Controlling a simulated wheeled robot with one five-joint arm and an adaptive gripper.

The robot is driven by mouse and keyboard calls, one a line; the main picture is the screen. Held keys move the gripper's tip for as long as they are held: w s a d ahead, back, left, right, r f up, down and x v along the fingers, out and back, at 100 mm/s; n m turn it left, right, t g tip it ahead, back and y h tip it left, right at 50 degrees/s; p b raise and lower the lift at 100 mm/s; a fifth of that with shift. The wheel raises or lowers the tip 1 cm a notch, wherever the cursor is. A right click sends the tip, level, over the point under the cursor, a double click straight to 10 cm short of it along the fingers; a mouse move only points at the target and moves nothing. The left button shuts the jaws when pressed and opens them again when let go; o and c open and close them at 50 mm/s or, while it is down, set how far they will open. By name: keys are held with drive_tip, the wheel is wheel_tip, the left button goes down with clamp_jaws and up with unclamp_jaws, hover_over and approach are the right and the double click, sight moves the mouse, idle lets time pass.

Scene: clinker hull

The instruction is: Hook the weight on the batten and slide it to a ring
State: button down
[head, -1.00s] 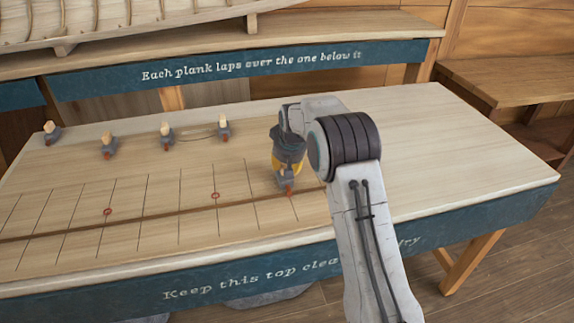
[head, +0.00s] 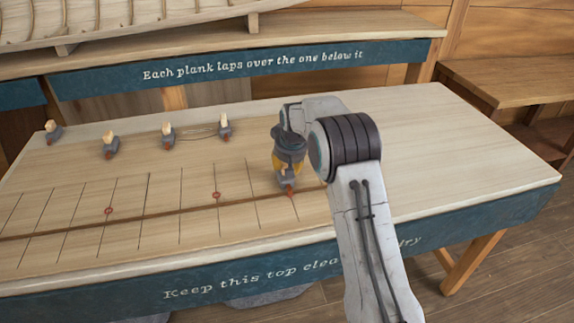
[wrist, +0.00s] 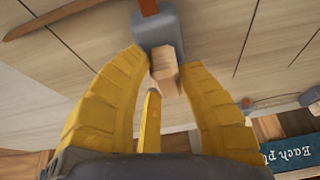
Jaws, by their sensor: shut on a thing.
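My gripper (head: 288,176) is over the right part of the ruled board, its yellow fingers shut on a grey weight (head: 285,184) with a wooden knob. In the wrist view, the knob (wrist: 165,68) stands between the fingers and the weight's body (wrist: 158,32) lies beyond. The weight's red tip (head: 290,191) appears at the thin brown batten (head: 130,219); I cannot tell whether it hooks over it. The batten (wrist: 60,18) also shows in the wrist view. Two red rings show along the batten, a left ring (head: 108,211) and a middle ring (head: 216,195).
Several similar weights stand at the table's back left, including one (head: 110,147) and another (head: 225,127). Dark lines cross the board. The right side of the table (head: 440,150) is clear. A shelf with a hull (head: 130,20) is behind.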

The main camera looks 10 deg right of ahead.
idle(0.8)
drive_tip(key=c, duration=0.9)
unclamp_jaws()
drive_tip(key=shift+o, duration=0.2)
drive_tip(key=shift+s+f, duration=0.1)
drive_tip(key=shift+f, duration=0.05)
drive_tip(key=v, duration=1.2)
wheel_tip(320, 180, up, 7)
drive_tip(key=p, duration=0.6)
hover_over(291, 185)
drive_tip(key=shift+s+a, duration=0.1)
drive_tip(key=shift+s, duration=0.25)
